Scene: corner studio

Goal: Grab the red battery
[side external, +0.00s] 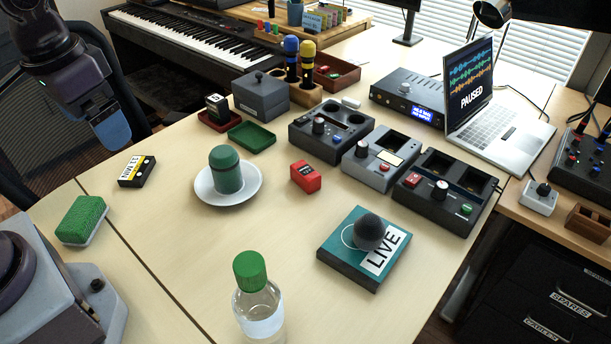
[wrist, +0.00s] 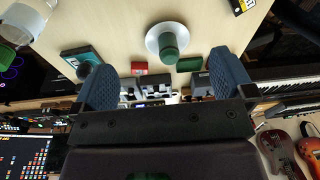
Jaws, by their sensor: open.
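The red battery (side external: 306,176) is a small red block with a dark mark. It lies on the table in the middle of the side view, right of the white saucer and in front of the grey and black devices. In the wrist view the red battery (wrist: 139,66) shows small, between the two blue fingers and nearer the left one. My gripper (side external: 112,138) is at the upper left of the side view, above the table's left part and well away from the battery. In the wrist view my gripper (wrist: 162,60) is open, with nothing between its fingers.
A teal LIVE box (side external: 340,262) with a dark ball and a green-capped bottle (side external: 258,300) stand in front. A green tray (side external: 251,137) and a black device (side external: 331,130) are behind. Bare table surrounds the battery.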

